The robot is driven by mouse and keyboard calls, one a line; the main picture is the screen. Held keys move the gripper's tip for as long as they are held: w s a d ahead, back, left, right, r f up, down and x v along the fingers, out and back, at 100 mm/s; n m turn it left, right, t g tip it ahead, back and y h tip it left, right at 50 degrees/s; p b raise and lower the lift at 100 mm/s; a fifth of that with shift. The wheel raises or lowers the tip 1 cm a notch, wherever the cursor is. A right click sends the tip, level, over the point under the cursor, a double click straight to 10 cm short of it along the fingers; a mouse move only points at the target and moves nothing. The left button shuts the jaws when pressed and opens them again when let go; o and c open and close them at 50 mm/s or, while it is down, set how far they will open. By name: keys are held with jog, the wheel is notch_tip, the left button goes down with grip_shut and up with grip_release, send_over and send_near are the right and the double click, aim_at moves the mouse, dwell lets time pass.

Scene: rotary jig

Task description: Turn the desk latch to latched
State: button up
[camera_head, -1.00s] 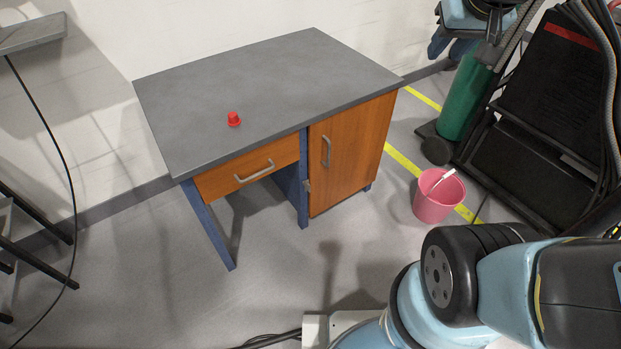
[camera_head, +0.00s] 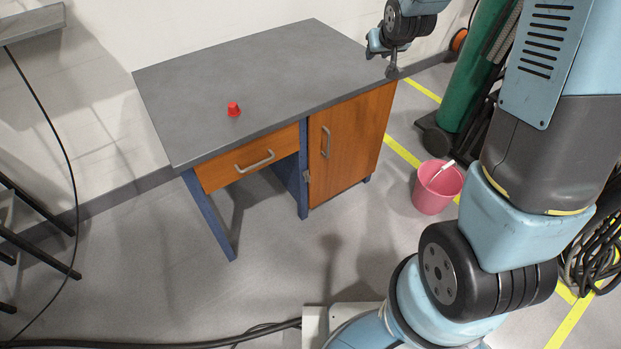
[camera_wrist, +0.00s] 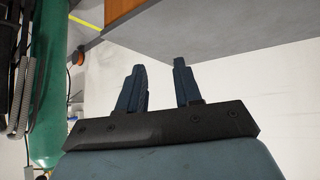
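The grey desk (camera_head: 270,75) stands against the wall with an orange drawer and an orange cupboard door. A small red piece (camera_head: 234,109), like a knob or a short cup, sits on its top near the front. I cannot tell if this is the latch, or how it is turned. A small metal fitting (camera_head: 307,176) shows at the door's left edge. My gripper (camera_head: 391,72) is at the desk's right edge, far from the red piece. In the wrist view its two fingers (camera_wrist: 159,65) are apart with nothing between them, and part of the desk (camera_wrist: 215,25) shows beyond.
A pink bucket (camera_head: 436,190) stands on the floor right of the desk. A green cylinder (camera_head: 468,85) on a dark stand is behind it. The desk top is otherwise clear.

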jog(key=w+a+f+n+t+y, duration=0.1)
jog(key=w+a+f, duration=0.15)
jog(key=f, duration=0.45)
jog(key=w+a+f, duration=0.2)
jog(key=w+f, duration=0.2)
jog(key=f, duration=0.3)
jog(key=n+t+y, duration=0.1)
jog(key=n+y, duration=0.3)
jog(key=y, duration=0.2)
send_near(308, 178)
jog(key=x, duration=0.8)
jog(key=shift+w+f+h, duration=0.3)
jog(key=shift+f, duration=0.05)
jog(key=shift+c, duration=0.4)
grip_shut()
